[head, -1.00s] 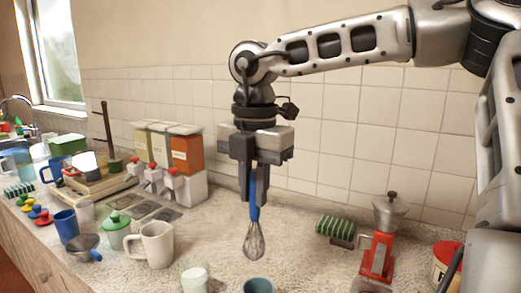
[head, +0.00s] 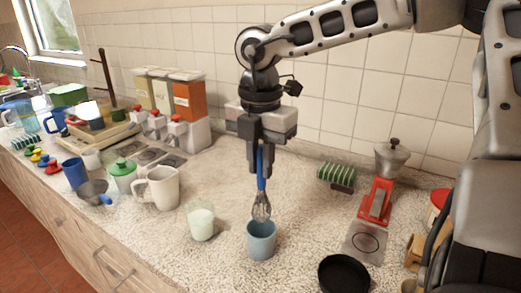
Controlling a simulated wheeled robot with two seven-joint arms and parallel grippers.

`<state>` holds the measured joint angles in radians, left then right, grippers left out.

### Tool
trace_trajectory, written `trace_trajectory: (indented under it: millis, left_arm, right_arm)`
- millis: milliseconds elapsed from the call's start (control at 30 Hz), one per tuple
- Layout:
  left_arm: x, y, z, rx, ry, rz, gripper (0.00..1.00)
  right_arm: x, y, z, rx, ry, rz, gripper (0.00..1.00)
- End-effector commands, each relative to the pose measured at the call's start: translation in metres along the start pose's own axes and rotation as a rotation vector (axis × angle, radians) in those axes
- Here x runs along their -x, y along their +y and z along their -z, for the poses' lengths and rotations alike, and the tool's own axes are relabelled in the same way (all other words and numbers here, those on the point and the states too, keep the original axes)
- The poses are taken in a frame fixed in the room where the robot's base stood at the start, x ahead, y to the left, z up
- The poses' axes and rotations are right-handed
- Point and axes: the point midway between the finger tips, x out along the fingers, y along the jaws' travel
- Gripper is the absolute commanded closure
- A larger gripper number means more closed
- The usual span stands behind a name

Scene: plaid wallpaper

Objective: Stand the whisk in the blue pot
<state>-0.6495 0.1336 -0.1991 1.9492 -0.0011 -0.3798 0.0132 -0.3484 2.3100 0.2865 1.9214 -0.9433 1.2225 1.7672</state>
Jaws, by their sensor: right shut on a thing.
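The whisk (head: 261,207) has a blue handle and a wire head, and it hangs upright with the wires down. My right gripper (head: 260,172) is shut on its handle. The blue pot (head: 262,241) is a small light-blue cup on the counter. The whisk's wire head is right above the pot's opening in the head view; its tip is at or just over the rim, and I cannot tell whether it is inside. My left gripper is not in view.
A black pan (head: 344,274) is at front right.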

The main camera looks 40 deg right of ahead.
Motion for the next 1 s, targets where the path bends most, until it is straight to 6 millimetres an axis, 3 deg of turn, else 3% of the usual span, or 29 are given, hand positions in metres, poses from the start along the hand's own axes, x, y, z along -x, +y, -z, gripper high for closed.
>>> trace_trajectory:
  millis: [100, 500, 1000]
  left_arm:
    - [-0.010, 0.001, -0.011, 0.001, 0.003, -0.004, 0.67]
    - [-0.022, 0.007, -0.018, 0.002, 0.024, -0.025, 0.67]
    - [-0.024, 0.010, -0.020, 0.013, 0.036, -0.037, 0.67]
  right_arm:
    - [-0.015, 0.000, 0.000, 0.000, -0.001, -0.001, 1.00]
    - [-0.047, 0.000, 0.000, 0.000, -0.001, 0.000, 1.00]
    - [-0.059, 0.000, 0.000, 0.000, -0.001, -0.001, 1.00]
